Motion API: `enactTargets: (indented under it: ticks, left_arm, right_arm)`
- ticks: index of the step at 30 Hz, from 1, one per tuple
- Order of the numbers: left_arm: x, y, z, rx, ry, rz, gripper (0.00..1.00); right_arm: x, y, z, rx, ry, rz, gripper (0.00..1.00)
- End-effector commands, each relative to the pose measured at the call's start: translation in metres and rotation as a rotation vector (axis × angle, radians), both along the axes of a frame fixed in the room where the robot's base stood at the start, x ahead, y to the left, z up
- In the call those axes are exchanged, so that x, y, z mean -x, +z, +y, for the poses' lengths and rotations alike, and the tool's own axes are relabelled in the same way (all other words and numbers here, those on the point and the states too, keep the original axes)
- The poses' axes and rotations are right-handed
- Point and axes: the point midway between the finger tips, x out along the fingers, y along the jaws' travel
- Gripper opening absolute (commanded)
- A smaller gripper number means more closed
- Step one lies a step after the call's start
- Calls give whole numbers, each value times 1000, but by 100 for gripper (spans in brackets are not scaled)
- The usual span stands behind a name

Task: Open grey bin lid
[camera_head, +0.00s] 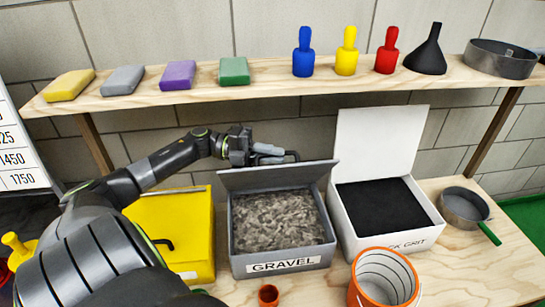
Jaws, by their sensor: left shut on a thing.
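The grey bin (284,264) stands on the lower wooden table and carries a "GRAVEL" label on its front. Grey gravel shows inside it. Its grey lid (275,178) is raised and tilted up at the back of the bin, so the bin is open. My left arm comes in from the left. My left gripper (284,155) is at the top edge of the lid, behind it, and is shut on the lid. The fingertips are partly hidden by the lid. My right gripper does not show.
A white bin (340,222) with its lid up holds black grit, right of the grey bin. A yellow bin (190,228) stands left. An orange cylinder (384,278) and small orange cup (268,295) are in front.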

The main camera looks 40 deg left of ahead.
Motion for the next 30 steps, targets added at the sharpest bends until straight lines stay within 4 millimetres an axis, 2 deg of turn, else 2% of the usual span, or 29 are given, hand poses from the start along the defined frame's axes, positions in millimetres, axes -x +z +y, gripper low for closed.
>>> enactTargets:
  ticks: [8, 21, 30]
  left_arm:
    - [-20, 6, 24, 123, 3, 94, 0]
    - [-61, 12, 76, 390, 3, 306, 0]
    - [-77, 11, 96, 496, 2, 394, 0]
  right_arm:
    - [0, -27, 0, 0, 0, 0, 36]
    - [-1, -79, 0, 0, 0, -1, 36]
    - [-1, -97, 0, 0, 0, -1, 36]
